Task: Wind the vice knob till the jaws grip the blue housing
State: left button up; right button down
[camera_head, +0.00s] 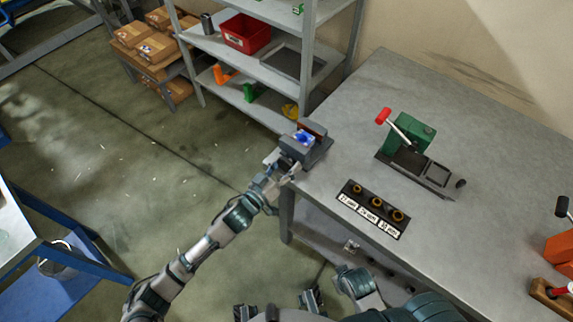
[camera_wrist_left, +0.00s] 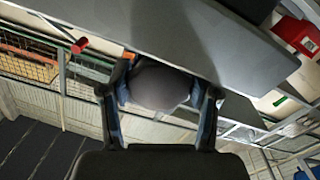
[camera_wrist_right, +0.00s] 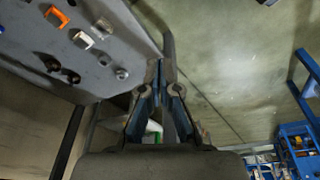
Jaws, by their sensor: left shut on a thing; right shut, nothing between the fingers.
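The grey vice (camera_head: 318,153) sits at the near left corner of the grey workbench. The small blue housing (camera_head: 303,138) is between its jaws; whether the jaws touch it I cannot tell. My left gripper (camera_head: 279,165) is at the front of the vice, over the bench edge. In the left wrist view its two fingers are shut around the dark round vice knob (camera_wrist_left: 160,88), which hides what lies behind it. My right gripper (camera_wrist_right: 166,70) shows in the right wrist view, shut and empty, beside the bench edge and away from the vice.
On the bench stand a green device with a red-tipped lever (camera_head: 407,134) and a black block with several brass-coloured rings (camera_head: 372,208). An orange item (camera_head: 560,250) is at the right edge. A metal shelf with a red bin (camera_head: 245,33) stands behind the vice.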

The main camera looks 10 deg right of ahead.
pick_arm(q)
jog(key=shift+a+f, duration=0.1)
jog(key=shift+f, duration=0.1)
pick_arm(e)
jog(key=shift+a+f, duration=0.1)
jog(key=shift+f, duration=0.05)
pick_arm(q)
jog(key=m+p, duration=0.4)
jog(key=m, duration=0.1)
jog(key=shift+p, duration=0.35)
jog(key=shift+f+m+p, duration=0.1)
jog(key=shift+m+p, duration=0.3)
jog(key=shift+m, duration=0.5)
pick_arm(e)
notch_tip(320, 180, down, 15)
jog(key=s, duration=0.1)
jog(key=shift+g, duration=0.3)
jog(key=shift+s+f, duration=0.1)
jog(key=shift+s, duration=0.05)
pick_arm(q)
jog(key=o, duration=0.9)
jog(key=shift+c, duration=0.2)
jog(key=shift+w, duration=0.1)
